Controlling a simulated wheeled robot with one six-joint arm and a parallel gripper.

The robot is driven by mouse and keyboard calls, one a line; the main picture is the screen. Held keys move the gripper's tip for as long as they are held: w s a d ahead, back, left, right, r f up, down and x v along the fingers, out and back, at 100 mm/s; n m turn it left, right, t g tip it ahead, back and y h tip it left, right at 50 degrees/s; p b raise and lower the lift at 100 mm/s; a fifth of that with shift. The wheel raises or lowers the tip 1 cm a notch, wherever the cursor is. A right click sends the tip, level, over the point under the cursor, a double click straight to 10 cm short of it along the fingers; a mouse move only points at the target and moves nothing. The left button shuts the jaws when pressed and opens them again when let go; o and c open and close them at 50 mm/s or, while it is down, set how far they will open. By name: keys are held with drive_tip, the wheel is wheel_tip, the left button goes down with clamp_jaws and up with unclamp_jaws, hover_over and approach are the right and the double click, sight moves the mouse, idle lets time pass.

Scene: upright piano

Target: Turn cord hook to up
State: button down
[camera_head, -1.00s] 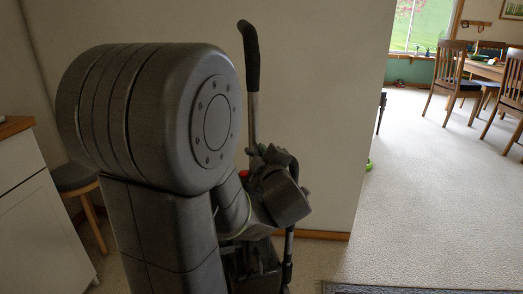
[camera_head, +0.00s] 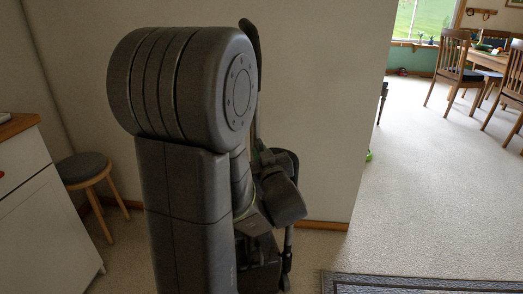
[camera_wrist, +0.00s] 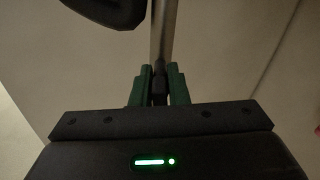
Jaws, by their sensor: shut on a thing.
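An upright vacuum cleaner with a dark curved handle (camera_head: 251,36) stands near the wall, largely hidden behind my arm in the head view. In the wrist view its grey metal pole (camera_wrist: 164,35) runs up from between my gripper's fingers. My gripper (camera_wrist: 158,80) has green fingers, closed on a small dark piece at the pole, which appears to be the cord hook (camera_wrist: 159,88). Most of the hook is hidden by the fingers, so I cannot tell which way it points. In the head view the fingers are hidden.
A dark rounded part (camera_wrist: 108,10) hangs at the upper left of the wrist view. A round stool (camera_head: 84,168) and a white cabinet (camera_head: 45,220) stand on the left. A patterned rug (camera_head: 420,284) lies at front right. Open carpet spreads to the right, towards dining chairs (camera_head: 452,62).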

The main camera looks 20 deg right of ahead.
drive_tip(key=shift+m, duration=0.9)
drive_tip(key=shift+f+p, duration=0.1)
drive_tip(key=shift+p, duration=0.2)
drive_tip(key=c, duration=1.4)
unclamp_jaws()
drive_tip(key=shift+c, duration=0.2)
drive_tip(key=shift+s, duration=0.1)
drive_tip(key=s+a+p, duration=0.2)
drive_tip(key=s, duration=1.1)
drive_tip(key=shift+s+a, duration=0.15)
drive_tip(key=shift+s, duration=0.1)
drive_tip(key=shift+w, duration=0.15)
drive_tip(key=shift+w+d+b, duration=0.35)
drive_tip(key=shift+w+d, duration=0.05)
drive_tip(key=shift+w, duration=1.85)
drive_tip(key=shift+w+d+b, duration=0.3)
drive_tip(key=shift+w+d, duration=0.05)
drive_tip(key=shift+w, duration=1.85)
drive_tip(key=shift+w+d+b, duration=0.35)
drive_tip(key=shift+w+d, duration=0.05)
drive_tip(key=shift+w, duration=1.85)
